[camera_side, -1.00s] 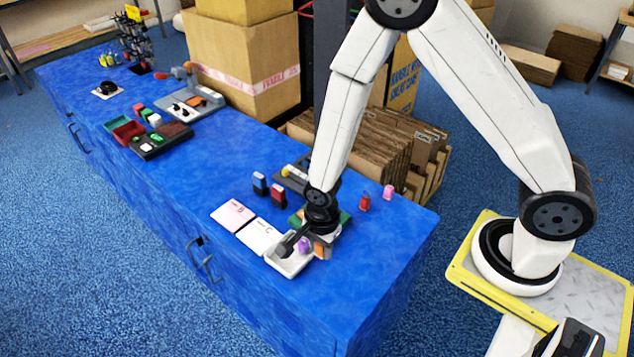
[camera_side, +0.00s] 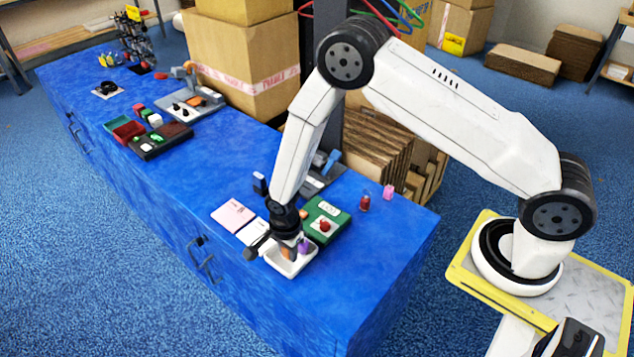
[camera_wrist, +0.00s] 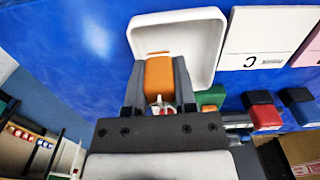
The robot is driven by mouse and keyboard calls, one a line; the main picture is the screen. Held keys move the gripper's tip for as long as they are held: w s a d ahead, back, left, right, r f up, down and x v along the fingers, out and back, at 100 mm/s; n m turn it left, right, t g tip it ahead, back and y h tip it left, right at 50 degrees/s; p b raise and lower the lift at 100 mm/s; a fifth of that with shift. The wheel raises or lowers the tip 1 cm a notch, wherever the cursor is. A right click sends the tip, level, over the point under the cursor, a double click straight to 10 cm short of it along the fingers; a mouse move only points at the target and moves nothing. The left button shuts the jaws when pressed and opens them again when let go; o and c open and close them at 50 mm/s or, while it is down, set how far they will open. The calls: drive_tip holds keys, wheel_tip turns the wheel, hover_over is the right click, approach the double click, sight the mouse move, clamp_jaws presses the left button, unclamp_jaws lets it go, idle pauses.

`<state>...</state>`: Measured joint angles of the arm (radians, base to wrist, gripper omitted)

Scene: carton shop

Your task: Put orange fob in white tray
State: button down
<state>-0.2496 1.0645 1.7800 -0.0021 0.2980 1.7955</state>
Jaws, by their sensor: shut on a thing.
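The orange fob (camera_wrist: 159,78) is clamped between the two fingers of my gripper (camera_wrist: 160,92) in the wrist view. The fob also shows as a small orange patch (camera_side: 287,253) in the side view. The white tray (camera_wrist: 215,45) is a shallow square dish with raised walls. In the side view the tray (camera_side: 293,269) lies near the front edge of the blue bench, and my gripper (camera_side: 288,243) is over it, pointing down. My gripper partly hides the tray's far side. I cannot tell whether the fob touches the tray floor.
A green tray (camera_side: 341,219) with a red item stands just behind the white tray. A small purple thing (camera_side: 304,245) shows beside my gripper. White (camera_side: 252,231) and pink (camera_side: 232,214) cards lie to the left. A red bottle-like item (camera_side: 364,203) stands to the right.

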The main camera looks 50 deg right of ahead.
sight(288, 265)
drive_tip(key=shift+w+f, duration=0.25)
drive_tip(key=shift+f, duration=0.25)
drive_tip(key=shift+a+f, duration=0.1)
drive_tip(key=shift+f, duration=1.25)
drive_tip(key=shift+f, duration=0.15)
drive_tip(key=c, duration=0.7)
unclamp_jaws()
drive_tip(key=shift+r, duration=6.2)
